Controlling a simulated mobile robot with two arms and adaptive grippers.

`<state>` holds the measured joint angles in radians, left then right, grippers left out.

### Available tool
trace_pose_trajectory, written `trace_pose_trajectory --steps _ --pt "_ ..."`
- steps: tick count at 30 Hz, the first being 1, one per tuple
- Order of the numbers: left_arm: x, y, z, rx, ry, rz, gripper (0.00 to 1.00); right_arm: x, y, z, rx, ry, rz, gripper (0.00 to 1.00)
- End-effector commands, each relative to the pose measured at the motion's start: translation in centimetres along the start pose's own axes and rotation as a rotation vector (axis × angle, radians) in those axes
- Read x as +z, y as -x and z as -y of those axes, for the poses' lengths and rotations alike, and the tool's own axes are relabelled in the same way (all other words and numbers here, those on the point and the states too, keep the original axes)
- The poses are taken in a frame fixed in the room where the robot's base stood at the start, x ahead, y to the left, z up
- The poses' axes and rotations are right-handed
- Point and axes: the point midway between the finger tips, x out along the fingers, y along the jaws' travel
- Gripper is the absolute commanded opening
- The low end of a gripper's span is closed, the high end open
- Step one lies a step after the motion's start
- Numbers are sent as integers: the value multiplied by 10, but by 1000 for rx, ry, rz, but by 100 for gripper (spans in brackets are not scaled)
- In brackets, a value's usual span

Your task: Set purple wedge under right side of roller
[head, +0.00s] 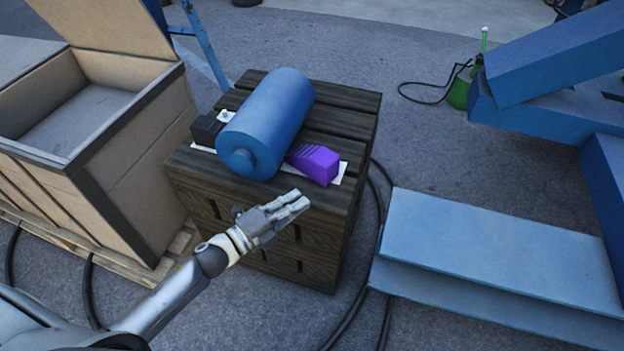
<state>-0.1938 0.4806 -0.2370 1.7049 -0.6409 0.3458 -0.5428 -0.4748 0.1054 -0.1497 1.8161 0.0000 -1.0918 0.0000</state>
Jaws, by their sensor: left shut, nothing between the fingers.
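The blue roller (272,115) lies on top of a dark wooden crate (352,108), its near end cap facing me. The purple wedge (318,163) sits on the crate at the roller's right side, its thin end toward the roller and apparently against or under it; exact contact is hard to tell. A black wedge (206,128) sits on the roller's left side. My left gripper (300,198) is shut and empty, just in front of the crate's near edge and a little nearer to me than the purple wedge. My right gripper is not in view.
An open cardboard-coloured box (130,190) on a pallet stands left of the crate. Blue steel beams (490,250) lie on the right. A dark cable (372,215) runs on the floor beside the crate. A green sprayer (460,92) stands behind, at right.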

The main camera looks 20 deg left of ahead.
Motion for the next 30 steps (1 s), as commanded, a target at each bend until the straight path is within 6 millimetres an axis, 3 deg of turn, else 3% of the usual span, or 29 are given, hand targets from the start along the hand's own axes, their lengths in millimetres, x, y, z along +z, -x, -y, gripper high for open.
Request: trace_pose_trajectory --steps 6,12,18,30 --pt "0 -44 1 -3 0 -1 0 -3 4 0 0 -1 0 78" --pt "17 -66 0 -1 -2 -1 0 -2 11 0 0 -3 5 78" --pt "27 -76 0 1 0 -1 0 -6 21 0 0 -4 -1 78" --pt "28 -78 0 0 0 -2 0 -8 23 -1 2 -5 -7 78"
